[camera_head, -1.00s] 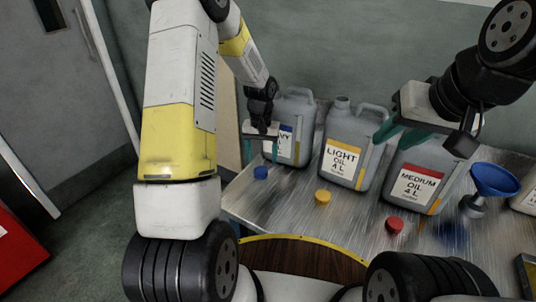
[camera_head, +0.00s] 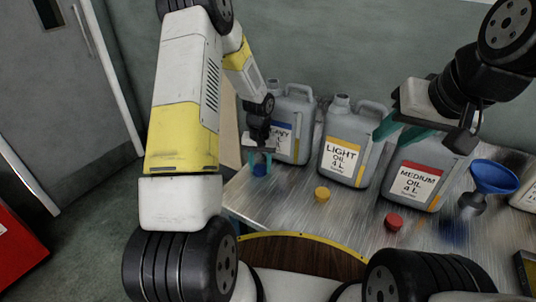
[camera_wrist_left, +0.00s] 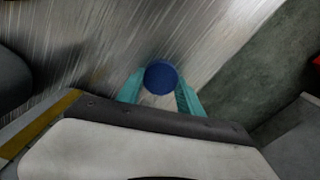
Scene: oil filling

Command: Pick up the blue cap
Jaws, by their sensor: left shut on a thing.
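The blue cap (camera_head: 260,170) is at the left end of the metal table, in front of the jug with the blue label. My left gripper (camera_head: 260,163) points down over it, with a teal finger on each side of the cap. The left wrist view shows the round blue cap (camera_wrist_left: 160,77) between the tips of both teal fingers, and the left gripper (camera_wrist_left: 160,92) is shut on it. The cap appears at table level; I cannot tell whether it is lifted. My right gripper (camera_head: 396,132) has teal fingers spread apart and empty, in front of the jugs at the right.
The blue-label jug (camera_head: 294,125), light oil jug (camera_head: 345,145) and medium oil jug (camera_head: 415,175) stand along the wall. A yellow cap (camera_head: 322,194), a red cap (camera_head: 393,222) and a blue funnel (camera_head: 493,178) are on the table (camera_head: 290,207). Its left edge is close to the blue cap.

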